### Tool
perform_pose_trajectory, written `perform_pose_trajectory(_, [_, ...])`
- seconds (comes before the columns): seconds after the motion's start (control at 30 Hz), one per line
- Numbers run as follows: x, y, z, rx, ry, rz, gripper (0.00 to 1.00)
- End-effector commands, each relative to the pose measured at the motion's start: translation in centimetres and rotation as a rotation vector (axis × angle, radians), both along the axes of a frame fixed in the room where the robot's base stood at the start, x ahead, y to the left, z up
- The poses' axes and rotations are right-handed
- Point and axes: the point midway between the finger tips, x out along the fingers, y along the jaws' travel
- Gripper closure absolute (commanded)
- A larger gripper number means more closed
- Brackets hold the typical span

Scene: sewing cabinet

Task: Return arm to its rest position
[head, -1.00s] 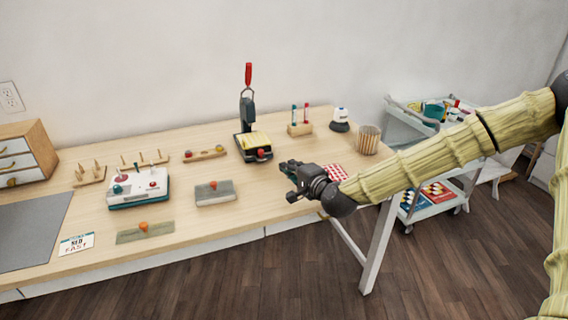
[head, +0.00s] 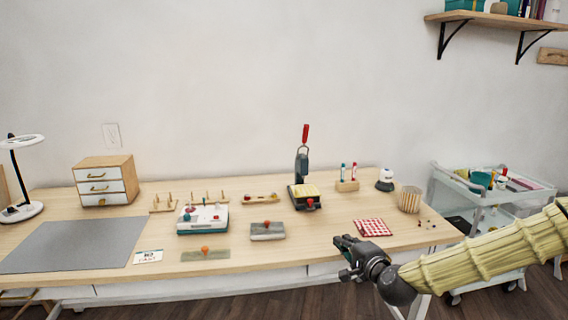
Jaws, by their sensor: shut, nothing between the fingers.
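My gripper (head: 345,257) is at the front edge of the wooden table (head: 330,222), at the lower right of the head view. It is shut and empty. My arm in its yellow ribbed cover reaches in from the right edge of the picture. A red checkered cloth (head: 372,228) lies on the table just behind and to the right of the gripper. Part of the table's front edge is hidden behind the gripper.
A press with a red handle (head: 302,172), a white and teal box (head: 203,218), a grey block (head: 267,230) and a wooden cup (head: 409,200) stand on the table. A cart (head: 478,192) stands at the right. A shelf (head: 500,19) hangs above.

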Motion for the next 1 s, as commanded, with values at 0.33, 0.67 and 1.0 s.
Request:
perform_pose_trajectory(0.33, [-2.1, 0.8, -4.5, -0.080, 0.067, 0.034, 1.00])
perform_pose_trajectory(0.67, [-6.4, 3.0, -12.5, -0.231, 0.188, 0.124, 1.00])
perform_pose_trajectory(1.0, [-18.3, 4.3, -26.8, -0.538, 0.428, 0.344, 1.00])
